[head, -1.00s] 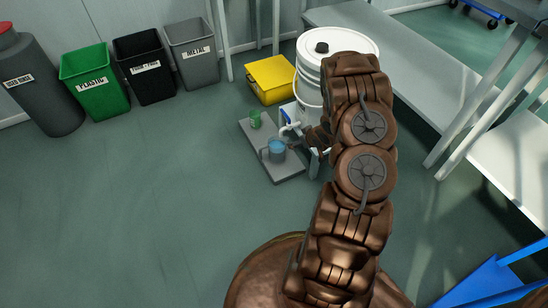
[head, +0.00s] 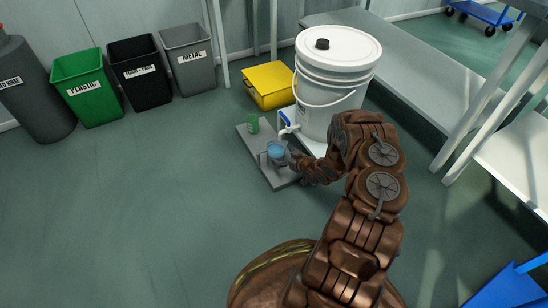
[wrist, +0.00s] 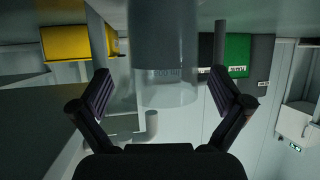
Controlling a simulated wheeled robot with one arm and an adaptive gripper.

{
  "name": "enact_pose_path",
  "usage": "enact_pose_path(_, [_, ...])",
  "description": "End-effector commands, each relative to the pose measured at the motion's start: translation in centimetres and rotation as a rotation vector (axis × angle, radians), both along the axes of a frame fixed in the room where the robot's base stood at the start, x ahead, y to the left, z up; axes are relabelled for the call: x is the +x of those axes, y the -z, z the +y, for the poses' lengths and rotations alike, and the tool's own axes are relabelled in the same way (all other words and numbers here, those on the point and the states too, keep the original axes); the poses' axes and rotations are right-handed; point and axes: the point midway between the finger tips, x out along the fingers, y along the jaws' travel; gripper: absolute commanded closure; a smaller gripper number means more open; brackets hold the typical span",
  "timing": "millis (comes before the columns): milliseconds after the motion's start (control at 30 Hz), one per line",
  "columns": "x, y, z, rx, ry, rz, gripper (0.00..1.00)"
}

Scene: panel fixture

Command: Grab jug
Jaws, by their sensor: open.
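The jug (head: 276,150) is a clear container with bluish content, standing on a low grey platform (head: 262,165) in front of the white bucket. In the wrist view, which looks upside down, the jug (wrist: 165,60) shows large and see-through, with its faint markings between the fingers. My gripper (head: 289,158) is at the jug's right side in the head view. Its two fingers (wrist: 161,85) are spread wide, one on each side of the jug in the picture. I cannot tell whether either finger touches it.
A white lidded bucket (head: 336,70) with a blue-handled tap (head: 286,121) stands close behind my gripper. A yellow box (head: 270,84) and bins are behind. The floor at left is clear.

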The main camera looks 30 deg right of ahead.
Motion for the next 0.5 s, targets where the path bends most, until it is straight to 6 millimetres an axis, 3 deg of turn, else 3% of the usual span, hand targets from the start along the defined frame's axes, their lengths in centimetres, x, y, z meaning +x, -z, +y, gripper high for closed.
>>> enact_pose_path(500, [4.6,1.9,0.9,-0.001,0.000,-0.003,0.00])
